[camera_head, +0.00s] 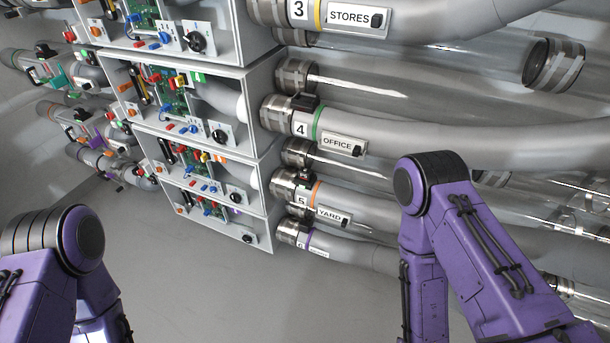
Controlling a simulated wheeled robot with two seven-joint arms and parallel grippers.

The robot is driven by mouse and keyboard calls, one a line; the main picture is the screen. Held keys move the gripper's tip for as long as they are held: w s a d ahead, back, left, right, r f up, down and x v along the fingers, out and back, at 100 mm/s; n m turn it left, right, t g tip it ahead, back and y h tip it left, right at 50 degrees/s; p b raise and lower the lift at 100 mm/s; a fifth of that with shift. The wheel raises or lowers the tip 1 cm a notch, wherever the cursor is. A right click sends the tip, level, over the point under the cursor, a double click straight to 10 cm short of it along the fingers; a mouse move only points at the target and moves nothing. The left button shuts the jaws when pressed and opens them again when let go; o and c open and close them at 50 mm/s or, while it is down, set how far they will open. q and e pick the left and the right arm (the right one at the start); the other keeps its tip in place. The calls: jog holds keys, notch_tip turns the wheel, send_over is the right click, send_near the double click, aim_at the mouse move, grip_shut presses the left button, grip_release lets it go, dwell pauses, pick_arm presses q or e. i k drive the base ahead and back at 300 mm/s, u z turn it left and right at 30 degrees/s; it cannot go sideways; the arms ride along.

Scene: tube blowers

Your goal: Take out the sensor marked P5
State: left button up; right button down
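No legible P5 mark shows. The tube numbered 5 (372,211), with an orange ring and a YARD plate (329,215), runs right from the fourth-level metal collar. A small dark block (304,177) sits on top of the tube near its collar; I cannot tell whether it is the sensor. Neither gripper is in view. Only purple links of my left arm show at the lower left, and of my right arm at the lower right, in front of part of the tubes.
Open grey cabinets (207,67) with circuit boards, knobs and switches stand left of the tubes. Tube 4 OFFICE (390,128) and tube 3 STORES (430,18) lie above; a purple-ringed tube (360,254) lies below. Bare floor (190,285) is clear in front.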

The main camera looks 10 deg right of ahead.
aim_at(305, 174)
jog(key=z, duration=0.1)
jog(key=k, duration=0.45)
jog(key=u, duration=0.8)
jog(key=i, duration=1.65)
jog(key=z, duration=0.85)
